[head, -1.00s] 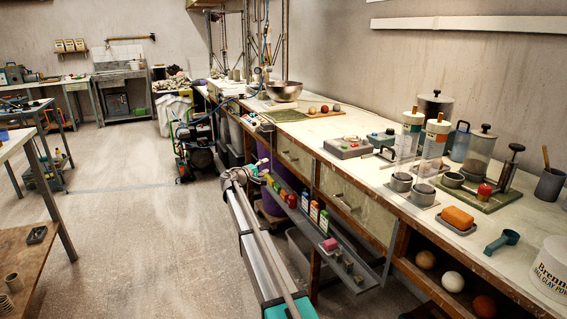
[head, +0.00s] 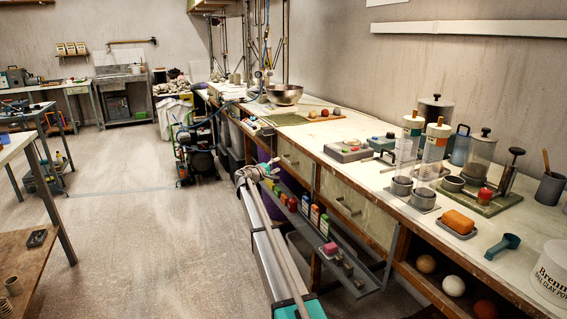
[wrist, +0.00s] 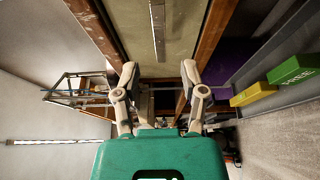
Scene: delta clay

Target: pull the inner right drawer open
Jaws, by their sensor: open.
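Two pale green drawer fronts sit under the long bench: a nearer one (head: 368,218) with a bar handle (head: 348,206) and a farther one (head: 298,161) with a small handle (head: 288,158). Both look shut. My gripper (head: 258,172) is left of the farther drawer, over the aisle side of the bench. In the wrist view my gripper (wrist: 159,72) has its two pale fingers spread with nothing between them. A green drawer front (wrist: 185,25) with a metal bar handle (wrist: 158,28) lies above the fingertips there, apart from them. I cannot tell which drawer that is.
A low grey shelf (head: 372,288) with bottles and boxes juts out below the drawers. A yellow box (wrist: 253,94) and a green box (wrist: 293,68) show at the wrist view's right. A purple bin (wrist: 208,62) is near. The aisle floor (head: 150,220) is clear.

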